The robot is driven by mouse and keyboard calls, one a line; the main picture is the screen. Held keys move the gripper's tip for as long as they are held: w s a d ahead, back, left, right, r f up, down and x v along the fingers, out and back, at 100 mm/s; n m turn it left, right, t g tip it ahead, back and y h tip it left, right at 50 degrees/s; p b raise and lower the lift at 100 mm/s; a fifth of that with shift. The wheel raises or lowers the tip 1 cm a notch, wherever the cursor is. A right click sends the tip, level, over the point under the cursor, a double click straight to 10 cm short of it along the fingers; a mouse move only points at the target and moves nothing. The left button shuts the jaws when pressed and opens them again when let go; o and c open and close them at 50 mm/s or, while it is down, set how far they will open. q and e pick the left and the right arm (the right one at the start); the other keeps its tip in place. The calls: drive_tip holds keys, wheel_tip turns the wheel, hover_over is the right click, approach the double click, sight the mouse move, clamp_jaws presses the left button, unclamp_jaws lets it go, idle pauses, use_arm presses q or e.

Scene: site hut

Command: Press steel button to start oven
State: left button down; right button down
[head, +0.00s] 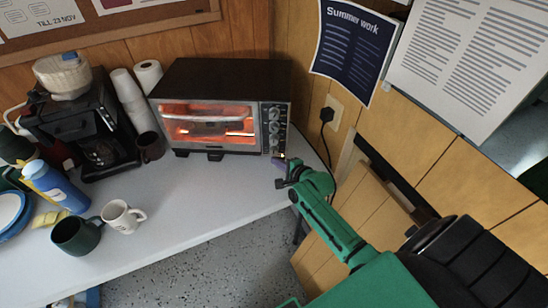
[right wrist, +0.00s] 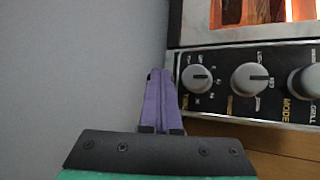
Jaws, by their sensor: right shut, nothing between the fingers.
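The toaster oven (head: 215,62) stands on the white counter, and its inside glows orange behind the glass door. Its control panel (head: 274,128) has a column of grey knobs on the right of the front; the panel (right wrist: 225,105) also fills the right of the right wrist view. I cannot make out a steel button; the fingers may hide it. My right gripper (head: 279,164) is shut and empty, its purple fingers (right wrist: 159,74) together at the lower end of the panel, beside the last knob (right wrist: 196,78). I cannot tell whether the tips touch. My left gripper is out of view.
A black coffee maker (head: 80,125), stacked white cups (head: 127,88) and a dark mug (head: 150,147) stand left of the oven. A white mug (head: 120,217), a green mug (head: 75,236) and a blue bottle (head: 55,186) are nearer. The counter before the oven is clear.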

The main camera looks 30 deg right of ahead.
drive_tip(key=shift+s+a+r+p, duration=0.15)
drive_tip(key=shift+s+a+p, duration=0.25)
drive_tip(key=shift+p, duration=0.3)
drive_tip(key=shift+s, duration=0.3)
drive_tip(key=shift+s+a+p, duration=0.25)
drive_tip(key=shift+p, duration=0.3)
drive_tip(key=s+a+p, duration=0.1)
drive_tip(key=s+p, duration=0.1)
drive_tip(key=s, duration=0.1)
drive_tip(key=shift+a, duration=0.4)
drive_tip(key=shift+s+a+p, duration=0.25)
drive_tip(key=shift+s+p, duration=0.1)
drive_tip(key=shift+p, duration=0.05)
